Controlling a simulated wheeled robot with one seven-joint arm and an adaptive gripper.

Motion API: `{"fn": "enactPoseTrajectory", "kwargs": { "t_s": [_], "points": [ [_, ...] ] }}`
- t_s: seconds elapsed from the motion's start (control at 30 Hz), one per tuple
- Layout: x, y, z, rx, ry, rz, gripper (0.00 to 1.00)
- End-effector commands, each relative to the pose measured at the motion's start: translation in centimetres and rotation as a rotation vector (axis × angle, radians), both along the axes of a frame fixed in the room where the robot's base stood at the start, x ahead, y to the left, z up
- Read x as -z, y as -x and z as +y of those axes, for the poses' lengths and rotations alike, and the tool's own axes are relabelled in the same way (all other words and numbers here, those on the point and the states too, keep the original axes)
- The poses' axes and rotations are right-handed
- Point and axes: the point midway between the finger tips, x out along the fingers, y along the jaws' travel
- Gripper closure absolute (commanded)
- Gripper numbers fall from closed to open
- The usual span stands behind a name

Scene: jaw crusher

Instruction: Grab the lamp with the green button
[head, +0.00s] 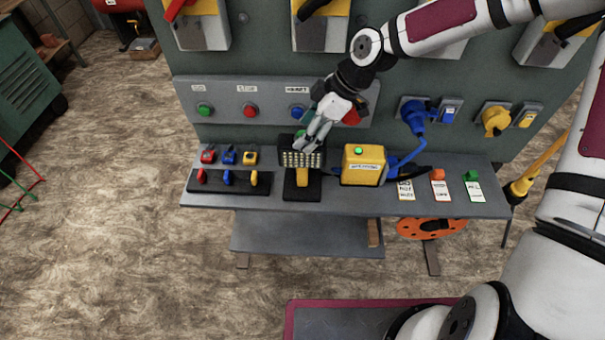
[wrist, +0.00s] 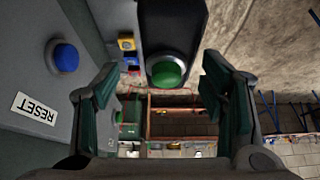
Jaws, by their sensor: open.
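The lamp (head: 302,158) has a black body with a panel of small lights and a yellow part below. It stands on a black base on the grey bench shelf. In the wrist view its black body (wrist: 170,28) carries a round green button (wrist: 167,70). My gripper (head: 310,143) is at the top of the lamp and partly covers it in the head view. In the wrist view the open fingers (wrist: 160,75) appear on either side of the green button. I cannot tell whether they touch the lamp.
A yellow box (head: 363,165) with a green button stands right of the lamp, with a blue cable. Small coloured padlocks (head: 229,157) are on the left. A button panel (head: 225,101) runs behind; its blue RESET button (wrist: 64,57) is close to my left finger in the wrist view.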

Motion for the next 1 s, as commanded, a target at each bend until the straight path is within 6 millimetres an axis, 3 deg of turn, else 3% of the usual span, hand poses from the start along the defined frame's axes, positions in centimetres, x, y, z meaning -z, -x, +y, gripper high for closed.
{"fn": "enactPoseTrajectory", "kwargs": {
  "t_s": [0.43, 0.73, 0.77, 1.0],
  "points": [
    [4.1, 0.7, 2.6, 0.0, 0.0, 0.001, 0.35],
    [4.6, 0.6, 2.8, 0.002, 0.0, 0.0, 0.35],
    [4.6, 0.6, 2.8, 0.002, 0.0, 0.0, 0.37],
    [4.6, 0.6, 2.8, 0.002, 0.0, 0.0, 0.92]
  ]
}}
